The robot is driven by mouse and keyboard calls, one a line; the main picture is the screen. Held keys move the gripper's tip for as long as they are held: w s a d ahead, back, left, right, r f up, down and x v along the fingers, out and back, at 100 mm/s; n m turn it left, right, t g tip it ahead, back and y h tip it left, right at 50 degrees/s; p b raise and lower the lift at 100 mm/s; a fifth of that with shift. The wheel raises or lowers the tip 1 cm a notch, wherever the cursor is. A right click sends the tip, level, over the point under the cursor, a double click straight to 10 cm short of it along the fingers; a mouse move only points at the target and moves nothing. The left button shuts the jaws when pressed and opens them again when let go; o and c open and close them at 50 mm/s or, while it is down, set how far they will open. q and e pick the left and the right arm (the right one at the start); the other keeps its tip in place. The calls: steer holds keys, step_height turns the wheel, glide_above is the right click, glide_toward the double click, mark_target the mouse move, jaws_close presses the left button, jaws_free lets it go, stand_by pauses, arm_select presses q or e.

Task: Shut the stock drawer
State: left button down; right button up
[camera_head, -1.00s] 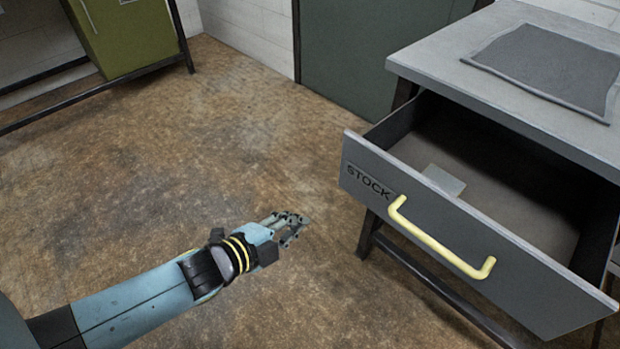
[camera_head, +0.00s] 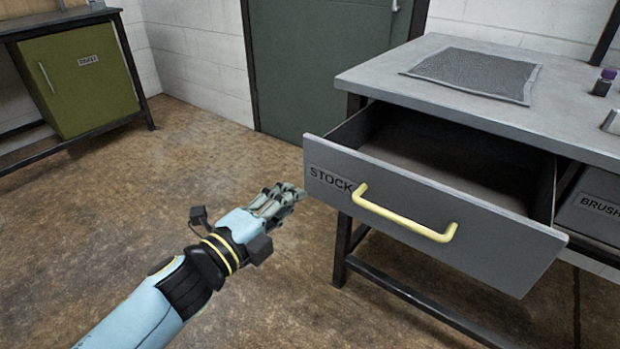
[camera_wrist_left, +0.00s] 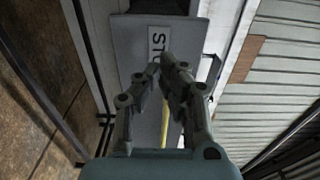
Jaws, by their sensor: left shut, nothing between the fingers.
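The stock drawer (camera_head: 490,252) is pulled well out of the grey workbench in the head view. It has a dark grey front marked STOCK and a yellow bar handle (camera_head: 405,217). My left gripper (camera_head: 297,190) is shut and empty, just left of the drawer front's left end in the picture; whether it touches is not clear. In the left wrist view, its fingers (camera_wrist_left: 163,66) point at the drawer front (camera_wrist_left: 132,40) near the STOCK label, and part of the yellow handle shows beside them. My right gripper is not in view.
The workbench top (camera_head: 375,82) carries a dark mat (camera_head: 475,72) and a small dark bottle (camera_head: 603,85). A drawer marked BRUSH (camera_head: 598,208) sits to the right. A green cabinet (camera_head: 85,95) stands far left. The floor (camera_head: 130,205) between is clear.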

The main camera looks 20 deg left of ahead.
mark_target(319, 173)
arm_select(q)
steer(key=x, duration=0.4)
steer(key=shift+w+d, duration=0.15)
steer(key=shift+w, duration=0.25)
steer(key=shift+w+d, duration=0.2)
steer(key=shift+w, duration=0.5)
steer(key=shift+w, duration=0.1)
